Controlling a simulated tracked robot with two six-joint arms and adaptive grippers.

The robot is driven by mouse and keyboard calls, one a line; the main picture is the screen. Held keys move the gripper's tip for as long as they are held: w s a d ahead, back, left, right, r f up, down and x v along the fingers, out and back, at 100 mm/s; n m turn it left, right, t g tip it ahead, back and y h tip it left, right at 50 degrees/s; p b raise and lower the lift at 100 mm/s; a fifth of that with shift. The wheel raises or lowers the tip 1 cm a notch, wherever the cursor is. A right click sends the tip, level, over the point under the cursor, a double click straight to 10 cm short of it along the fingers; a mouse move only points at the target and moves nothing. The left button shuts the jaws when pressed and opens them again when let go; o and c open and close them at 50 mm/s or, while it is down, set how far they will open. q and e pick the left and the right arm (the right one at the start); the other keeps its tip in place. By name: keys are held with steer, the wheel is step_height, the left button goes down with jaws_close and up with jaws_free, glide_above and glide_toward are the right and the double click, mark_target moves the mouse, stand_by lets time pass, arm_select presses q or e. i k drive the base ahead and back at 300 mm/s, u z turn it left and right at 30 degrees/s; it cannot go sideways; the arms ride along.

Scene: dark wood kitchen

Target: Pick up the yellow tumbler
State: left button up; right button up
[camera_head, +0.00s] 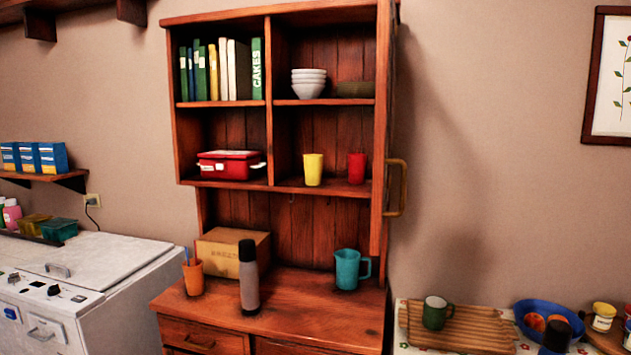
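The yellow tumbler (313,169) stands upright on the lower shelf of the wooden hutch, in the right compartment. A red tumbler (357,168) stands to its right on the same shelf, with a gap between them. The wooden divider is to the left of the yellow tumbler. Neither of my grippers shows in the head view.
An open cabinet door with a handle (396,187) sticks out at the hutch's right side. Bowls (308,83) stand on the shelf above, and a red box (229,165) is in the left compartment. On the counter (315,308) are a flask (249,280), a teal jug (348,269) and a carton (222,254).

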mark_target(313, 163)
steer(key=k, duration=0.55)
steer(key=u, duration=0.55)
steer(key=i, duration=1)
steer(key=u, duration=0.55)
steer(key=i, duration=1.15)
steer(key=z, duration=0.55)
